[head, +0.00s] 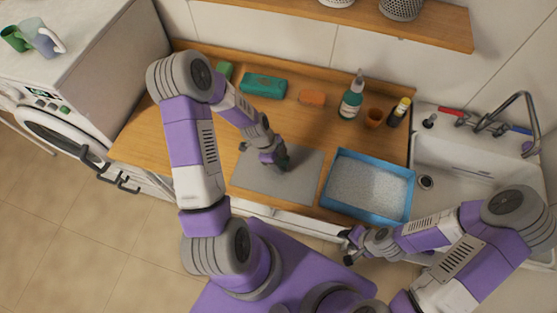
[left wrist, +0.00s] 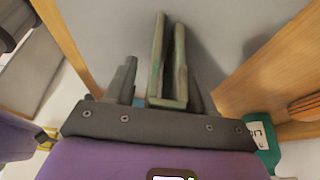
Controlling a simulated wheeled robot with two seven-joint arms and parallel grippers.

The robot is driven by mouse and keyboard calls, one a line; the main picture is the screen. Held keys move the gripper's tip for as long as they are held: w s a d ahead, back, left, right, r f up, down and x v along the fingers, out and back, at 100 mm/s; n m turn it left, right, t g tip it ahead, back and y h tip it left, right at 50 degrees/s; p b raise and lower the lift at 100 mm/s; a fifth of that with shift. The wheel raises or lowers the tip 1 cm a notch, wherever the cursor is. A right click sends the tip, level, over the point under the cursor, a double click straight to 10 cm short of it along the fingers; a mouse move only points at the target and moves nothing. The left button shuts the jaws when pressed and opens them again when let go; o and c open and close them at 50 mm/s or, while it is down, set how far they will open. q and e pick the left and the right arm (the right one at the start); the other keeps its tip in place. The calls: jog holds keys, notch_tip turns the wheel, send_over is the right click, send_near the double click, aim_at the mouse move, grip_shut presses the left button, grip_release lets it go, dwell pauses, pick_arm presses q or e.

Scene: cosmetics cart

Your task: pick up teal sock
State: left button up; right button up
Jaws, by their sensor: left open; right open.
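My left gripper (head: 283,162) is low over a grey mat (head: 250,180) on the wooden counter. In the left wrist view its dark fingers (left wrist: 158,85) are apart. A slim muted-green piece (left wrist: 157,60), folded like a narrow U, stands between the fingers over the mat; I cannot tell for sure whether it is the teal sock or whether the fingers touch it. In the head view the gripper mostly hides this spot, and only a dark green bit shows. No other sock is clear. My right gripper (head: 348,240) is open and empty-looking in front of the counter edge, left of the sink.
A blue tray (head: 368,208) with grey granules is right of the mat. Behind stand a teal pack (head: 263,85), a green block (head: 225,70), an orange item (head: 312,98), a teal bottle (head: 351,100), a brown cup (head: 374,118) and a dark bottle (head: 399,112). A sink (head: 450,160) is at right.

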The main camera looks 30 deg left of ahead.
pick_arm(q)
jog(key=shift+c, duration=0.3)
grip_shut()
jog(key=shift+r, duration=0.15)
